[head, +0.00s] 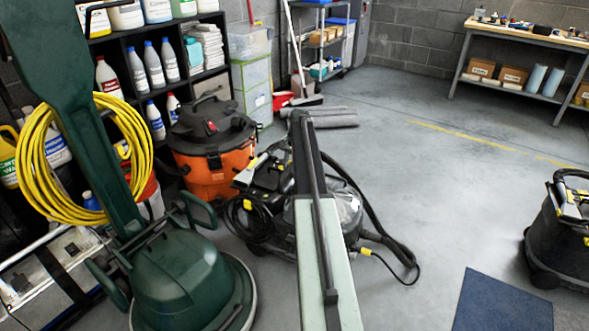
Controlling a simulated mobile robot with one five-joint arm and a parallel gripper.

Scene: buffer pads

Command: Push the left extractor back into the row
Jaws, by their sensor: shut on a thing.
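The left extractor (347,207) is a low black machine with yellow latches and a clear tank. It stands on the floor at the centre of the head view, right of an orange vacuum. Its middle is hidden behind a long pale green and dark bar, which appears to be my arm. A black hose curves from its right side onto the floor. Another black extractor (558,240) stands at the right edge, partly cut off. I see no gripper fingers, and any contact with the extractor is hidden.
A dark green floor machine (185,280) with a coiled yellow cord fills the left foreground. The orange vacuum (205,175) stands beside shelves of bottles. A blue mat (502,302) lies at the lower right. Floor between the hose and the workbench (530,38) is clear.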

